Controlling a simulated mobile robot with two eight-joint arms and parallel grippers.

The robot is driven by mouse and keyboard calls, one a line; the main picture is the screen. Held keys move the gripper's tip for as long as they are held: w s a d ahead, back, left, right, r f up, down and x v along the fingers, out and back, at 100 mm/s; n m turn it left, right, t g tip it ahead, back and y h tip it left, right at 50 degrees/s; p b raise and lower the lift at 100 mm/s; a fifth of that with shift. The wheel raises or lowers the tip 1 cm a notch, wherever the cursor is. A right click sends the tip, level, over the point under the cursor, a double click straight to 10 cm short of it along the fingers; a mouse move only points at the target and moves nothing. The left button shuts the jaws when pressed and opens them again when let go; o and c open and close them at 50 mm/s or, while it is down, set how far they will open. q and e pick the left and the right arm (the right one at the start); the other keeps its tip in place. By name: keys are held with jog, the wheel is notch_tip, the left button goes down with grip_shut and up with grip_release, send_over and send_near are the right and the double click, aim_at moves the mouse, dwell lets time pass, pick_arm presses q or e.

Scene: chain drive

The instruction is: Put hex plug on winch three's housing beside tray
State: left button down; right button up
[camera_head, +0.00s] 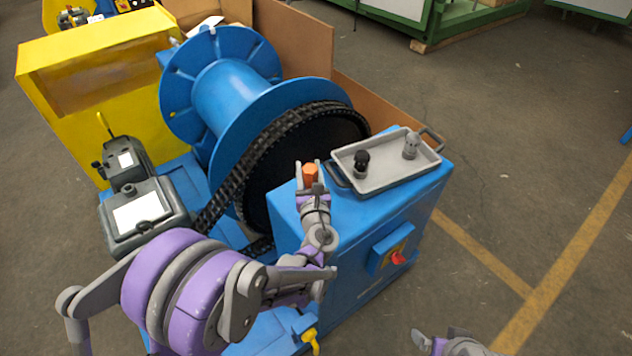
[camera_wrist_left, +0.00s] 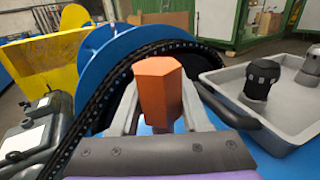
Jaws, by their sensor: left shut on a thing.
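The hex plug (camera_head: 310,174) is orange with a hexagonal head. My left gripper (camera_head: 309,170) is shut on it and holds it upright, over or near the left part of the blue housing's top (camera_head: 345,205). The grey tray (camera_head: 375,183) lies on the housing top, to the right of the gripper. My right gripper (camera_head: 436,339) shows only partly at the bottom edge; its jaw state is unclear.
The tray holds a black fitting (camera_head: 361,163) and a grey fitting (camera_head: 410,145). A blue drum (camera_head: 225,90) with a black chain (camera_head: 262,140) stands just behind and left of the gripper. A red knob (camera_head: 398,258) sticks out of the housing's front. Open floor lies to the right.

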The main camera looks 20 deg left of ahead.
aim_at(309, 181)
pick_arm(q)
notch_tip(309, 181, down, 4)
jog(key=shift+f+b, duration=0.15)
jog(key=shift+b, duration=0.15)
jog(key=shift+s+f, duration=0.1)
jog(key=shift+c, duration=1.9)
grip_release()
